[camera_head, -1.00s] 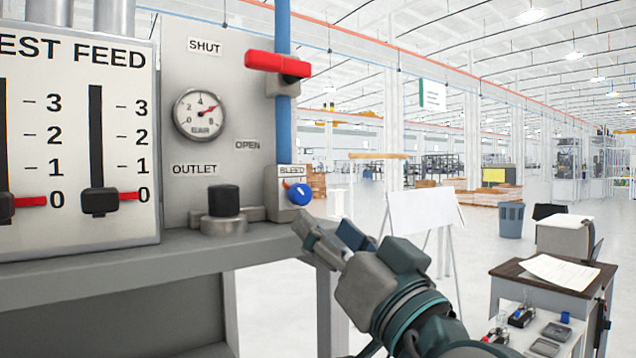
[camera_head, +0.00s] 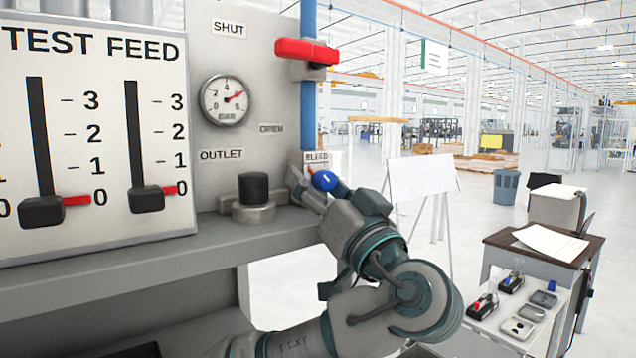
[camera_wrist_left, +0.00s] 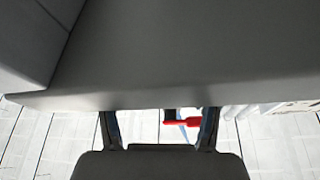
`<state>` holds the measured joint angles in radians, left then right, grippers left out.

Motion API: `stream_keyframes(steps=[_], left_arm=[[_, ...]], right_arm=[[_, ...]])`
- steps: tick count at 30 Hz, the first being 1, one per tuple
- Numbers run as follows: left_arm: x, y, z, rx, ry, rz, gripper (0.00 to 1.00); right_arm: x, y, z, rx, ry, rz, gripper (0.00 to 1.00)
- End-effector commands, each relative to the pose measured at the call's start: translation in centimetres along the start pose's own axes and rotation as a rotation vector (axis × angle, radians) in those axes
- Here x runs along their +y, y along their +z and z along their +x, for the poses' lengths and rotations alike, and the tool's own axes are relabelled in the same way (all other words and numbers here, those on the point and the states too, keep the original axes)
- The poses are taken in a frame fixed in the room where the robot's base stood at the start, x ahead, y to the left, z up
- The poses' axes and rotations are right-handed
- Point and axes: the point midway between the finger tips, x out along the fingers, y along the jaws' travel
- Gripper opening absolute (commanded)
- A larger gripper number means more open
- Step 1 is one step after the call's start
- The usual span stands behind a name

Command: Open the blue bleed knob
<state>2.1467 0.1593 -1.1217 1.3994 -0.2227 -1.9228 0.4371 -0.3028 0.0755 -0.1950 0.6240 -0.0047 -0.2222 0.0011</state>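The blue bleed knob (camera_head: 324,180) is a small round knob with a white mark, under the BLEED label (camera_head: 316,156) on the panel's right edge. My left gripper (camera_head: 320,192) is at the knob, with one finger to its left and the other to its lower right. I cannot tell whether the fingers touch it. In the left wrist view the two fingers (camera_wrist_left: 160,130) stand apart, so the gripper is open; the knob does not show there. My right gripper is not in view.
A red lever (camera_head: 307,51) sits on the blue pipe (camera_head: 308,110) above the knob. A gauge (camera_head: 226,100), a black outlet cap (camera_head: 253,187) and two sliders are to the left. The grey shelf (camera_head: 130,262) runs below. A cart with trays (camera_head: 515,305) stands at right.

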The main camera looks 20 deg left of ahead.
Motion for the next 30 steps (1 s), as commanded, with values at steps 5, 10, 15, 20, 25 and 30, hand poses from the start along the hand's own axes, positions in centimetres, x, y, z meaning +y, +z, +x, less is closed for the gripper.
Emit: stream_keyframes(steps=[5, 10, 15, 20, 25, 30], left_arm=[[0.3, 0.1, -0.1, -0.009, -0.004, 0.007, 0.44], [0.2, 0.2, 0.0, -0.007, 0.0, 0.007, 0.02], [0.3, 0.2, -0.1, -0.006, 0.002, 0.006, 0.0], [0.3, 0.3, 0.0, -0.009, 0.001, 0.01, 0.0], [0.3, 0.5, 0.0, -0.011, 0.015, 0.038, 0.0], [0.4, 0.6, -0.1, -0.011, 0.049, 0.115, 0.0]], right_arm=[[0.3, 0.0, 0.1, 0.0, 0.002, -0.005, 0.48], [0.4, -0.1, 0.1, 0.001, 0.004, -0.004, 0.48], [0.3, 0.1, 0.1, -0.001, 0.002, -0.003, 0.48], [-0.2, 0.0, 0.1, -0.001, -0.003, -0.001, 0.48], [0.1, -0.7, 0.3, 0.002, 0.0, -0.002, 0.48], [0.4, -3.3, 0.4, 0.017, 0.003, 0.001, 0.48]])
